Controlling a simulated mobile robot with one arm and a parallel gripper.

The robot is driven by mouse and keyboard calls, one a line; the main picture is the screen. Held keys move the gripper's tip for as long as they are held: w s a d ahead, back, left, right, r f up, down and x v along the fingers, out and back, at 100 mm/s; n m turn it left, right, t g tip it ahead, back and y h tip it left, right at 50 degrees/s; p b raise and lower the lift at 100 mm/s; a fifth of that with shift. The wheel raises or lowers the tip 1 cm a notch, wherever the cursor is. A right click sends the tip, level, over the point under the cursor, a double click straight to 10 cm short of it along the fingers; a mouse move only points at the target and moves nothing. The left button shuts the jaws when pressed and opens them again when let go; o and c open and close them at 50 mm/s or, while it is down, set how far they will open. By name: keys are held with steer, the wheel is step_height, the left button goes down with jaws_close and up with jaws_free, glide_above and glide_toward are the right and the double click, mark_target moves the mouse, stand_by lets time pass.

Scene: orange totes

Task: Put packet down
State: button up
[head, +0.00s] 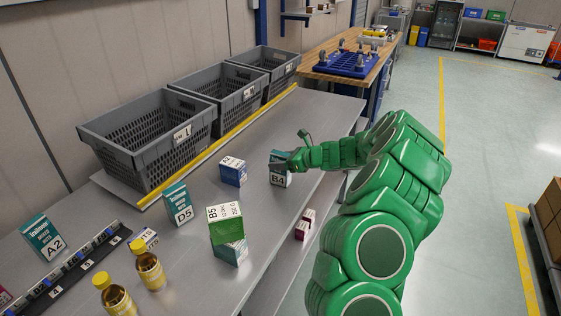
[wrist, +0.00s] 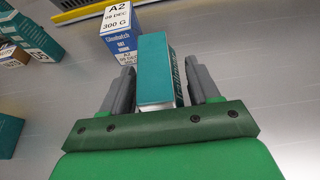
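The teal and white packet marked B4 (head: 279,179) is upright at the right part of the grey table, near its front edge. My gripper (head: 292,162) is at its upper right side in the head view. In the wrist view the teal packet (wrist: 155,68) sits between the two grey fingers of my gripper (wrist: 160,88), which lie close along both its sides. I cannot tell whether the packet's base touches the table.
A blue box (head: 233,171) stands left of the packet; it also shows in the wrist view (wrist: 118,35). A teal box D5 (head: 178,204), a green box (head: 225,222) and yellow-capped bottles (head: 149,265) stand farther left. Grey crates (head: 150,140) line the back behind a yellow strip.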

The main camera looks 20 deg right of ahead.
steer(key=shift+o, duration=0.9)
steer(key=shift+r, duration=0.15)
